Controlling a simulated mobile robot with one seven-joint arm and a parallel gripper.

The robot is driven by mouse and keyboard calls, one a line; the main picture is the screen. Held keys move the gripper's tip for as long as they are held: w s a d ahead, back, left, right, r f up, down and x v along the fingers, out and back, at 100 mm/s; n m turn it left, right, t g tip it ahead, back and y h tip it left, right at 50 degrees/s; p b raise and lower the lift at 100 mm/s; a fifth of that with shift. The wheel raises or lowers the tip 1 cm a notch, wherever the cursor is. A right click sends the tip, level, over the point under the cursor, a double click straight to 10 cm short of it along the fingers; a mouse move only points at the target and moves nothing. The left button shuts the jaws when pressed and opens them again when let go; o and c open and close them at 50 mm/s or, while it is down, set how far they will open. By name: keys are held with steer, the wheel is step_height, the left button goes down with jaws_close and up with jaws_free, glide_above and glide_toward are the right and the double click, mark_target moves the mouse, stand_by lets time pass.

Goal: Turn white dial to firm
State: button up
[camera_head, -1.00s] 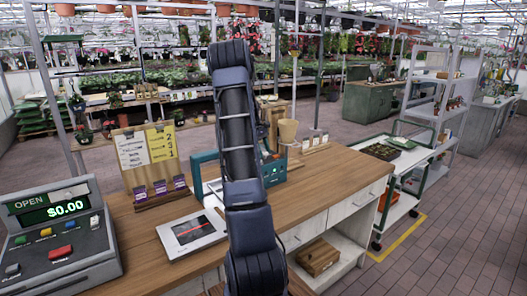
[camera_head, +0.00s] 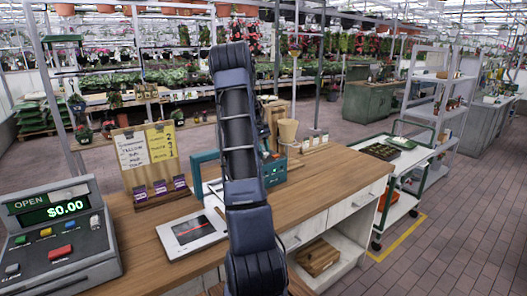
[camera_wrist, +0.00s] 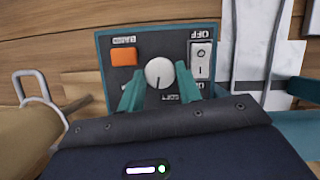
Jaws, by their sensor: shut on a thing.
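The white dial (camera_wrist: 159,73) sits on a dark panel with a teal edge (camera_wrist: 101,70), in the middle of the wrist view. A dark pointer line on it runs toward the bottom of the picture. My gripper (camera_wrist: 159,69) is shut on the dial, with one teal finger on each side. The small labels appear upside down; the one below the dial is too blurred to read surely. In the head view a teal box (camera_head: 275,173) stands on the wooden counter, and my arm hides its left part and my gripper.
On the panel, an orange button (camera_wrist: 123,57) is left of the dial and a white rocker switch (camera_wrist: 201,60) is right of it. A cash register (camera_head: 60,235), a tablet (camera_head: 192,235) and a sign stand (camera_head: 147,150) are on the counter (camera_head: 310,200).

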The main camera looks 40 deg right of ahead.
steer(key=m, duration=0.2)
steer(key=m+y, duration=0.2)
steer(key=m, duration=0.1)
steer(key=shift+d+m, duration=0.25)
steer(key=shift+m, duration=0.05)
steer(key=m+y, duration=0.1)
steer(key=m, duration=0.1)
steer(key=m+t, duration=0.1)
steer(key=m, duration=0.1)
steer(key=shift+s+d+m+y, duration=0.1)
steer(key=shift+m+y, duration=0.3)
steer(key=o, duration=1)
steer(key=shift+c, duration=0.2)
steer(key=v, duration=1.1)
steer(key=shift+s, duration=0.3)
